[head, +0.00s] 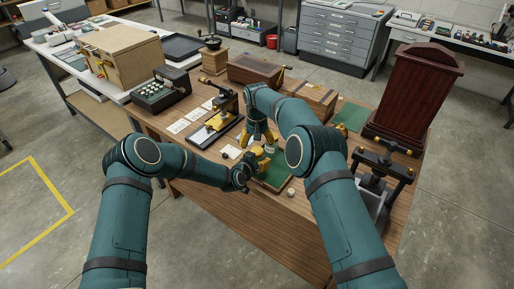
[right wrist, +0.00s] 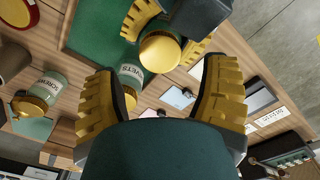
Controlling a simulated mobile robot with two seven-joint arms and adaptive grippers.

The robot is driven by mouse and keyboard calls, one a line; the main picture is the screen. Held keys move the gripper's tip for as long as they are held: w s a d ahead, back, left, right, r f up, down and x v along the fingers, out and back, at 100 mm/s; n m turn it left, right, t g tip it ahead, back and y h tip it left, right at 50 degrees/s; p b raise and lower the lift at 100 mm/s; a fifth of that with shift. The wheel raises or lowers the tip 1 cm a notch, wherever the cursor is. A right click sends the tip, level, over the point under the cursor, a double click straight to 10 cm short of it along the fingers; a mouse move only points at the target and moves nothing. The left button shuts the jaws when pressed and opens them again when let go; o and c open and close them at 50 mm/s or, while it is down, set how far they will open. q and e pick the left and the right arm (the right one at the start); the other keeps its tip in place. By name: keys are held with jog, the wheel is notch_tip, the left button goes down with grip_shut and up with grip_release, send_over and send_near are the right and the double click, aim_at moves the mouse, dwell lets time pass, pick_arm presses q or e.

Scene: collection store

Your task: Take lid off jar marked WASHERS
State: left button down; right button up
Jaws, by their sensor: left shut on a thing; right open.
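My left gripper (head: 262,160) is low over the green mat (head: 276,177). In the right wrist view its yellow fingers are shut around a jar whose round gold lid (right wrist: 160,53) faces the camera; I cannot read that jar's label. My right gripper (right wrist: 163,80) is open and empty, above the held jar, with the gold lid beyond and between its fingers, apart from them. A glass jar (right wrist: 131,74) with a label ending in "ETS" and a jar marked SCREWS (right wrist: 47,86) stand nearby, both with gold lids. I see no readable WASHERS label.
A small press (head: 223,108), wooden boxes (head: 256,69) and an adding machine (head: 162,91) crowd the back of the wooden table. A tall dark red case (head: 416,90) and an iron press (head: 377,170) stand right. The table's front (head: 255,208) is mostly clear.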

aim_at(257, 151)
jog(key=shift+o, duration=0.3)
jog(key=shift+r, duration=0.2)
notch_tip(257, 151, up, 2)
jog(key=m, duration=0.3)
jog(key=shift+r, duration=0.1)
jog(key=shift+r+m, duration=0.4)
jog(key=shift+m, duration=0.4)
jog(key=shift+f, duration=3.8)
jog(key=c, duration=1.3)
jog(key=shift+n, duration=1.7)
